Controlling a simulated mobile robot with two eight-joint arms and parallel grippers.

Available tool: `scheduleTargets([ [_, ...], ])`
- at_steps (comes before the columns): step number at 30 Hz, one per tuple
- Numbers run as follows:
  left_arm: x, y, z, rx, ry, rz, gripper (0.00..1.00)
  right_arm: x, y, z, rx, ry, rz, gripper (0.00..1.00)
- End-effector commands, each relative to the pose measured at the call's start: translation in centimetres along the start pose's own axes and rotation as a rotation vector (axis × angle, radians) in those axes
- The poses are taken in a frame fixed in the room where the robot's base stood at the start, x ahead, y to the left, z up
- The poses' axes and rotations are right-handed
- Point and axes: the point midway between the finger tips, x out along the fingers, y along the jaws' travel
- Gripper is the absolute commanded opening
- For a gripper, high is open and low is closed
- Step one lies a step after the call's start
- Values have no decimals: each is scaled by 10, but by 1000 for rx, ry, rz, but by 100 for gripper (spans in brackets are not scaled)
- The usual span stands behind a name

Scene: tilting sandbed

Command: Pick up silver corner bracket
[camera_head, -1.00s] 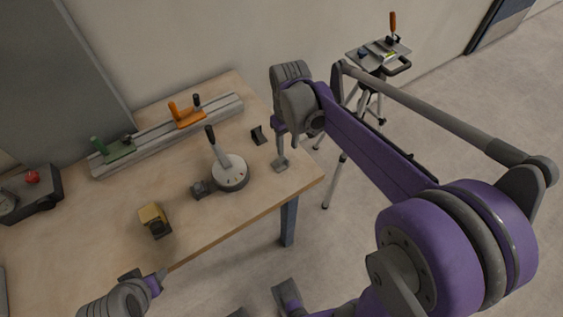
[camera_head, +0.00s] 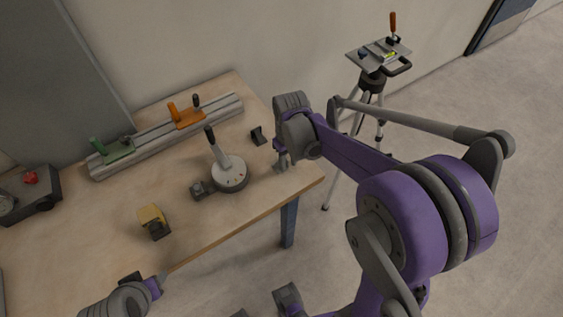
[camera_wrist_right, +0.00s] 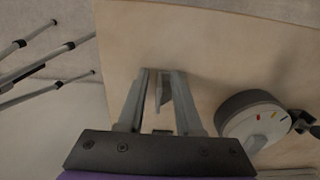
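The silver corner bracket (camera_wrist_right: 163,88) shows in the right wrist view as a small grey upright plate on the wooden table. It stands between the two fingers of my right gripper (camera_wrist_right: 163,76). The fingers are apart, and I cannot tell whether either touches it. In the head view, my right gripper (camera_head: 281,164) is low over the table's right corner, and the bracket there is hard to separate from the fingers. My left gripper (camera_head: 150,281) is at the table's front edge, lower left, and its fingers are not clear.
A round grey base with an upright handle (camera_head: 229,177) stands left of my right gripper. A small dark bracket (camera_head: 257,136) lies behind it. A yellow block (camera_head: 152,218), a rail with clamps (camera_head: 165,138) and a dark box (camera_head: 45,190) are farther left. A tripod (camera_head: 372,85) stands off the table.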

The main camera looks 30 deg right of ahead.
Motion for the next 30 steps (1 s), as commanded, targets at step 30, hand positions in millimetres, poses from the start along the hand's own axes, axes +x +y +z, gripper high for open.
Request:
scheduleTargets([
  [30, 0, 0, 0, 0, 0, 0, 50, 0, 0, 0, 0, 0, 0, 0],
])
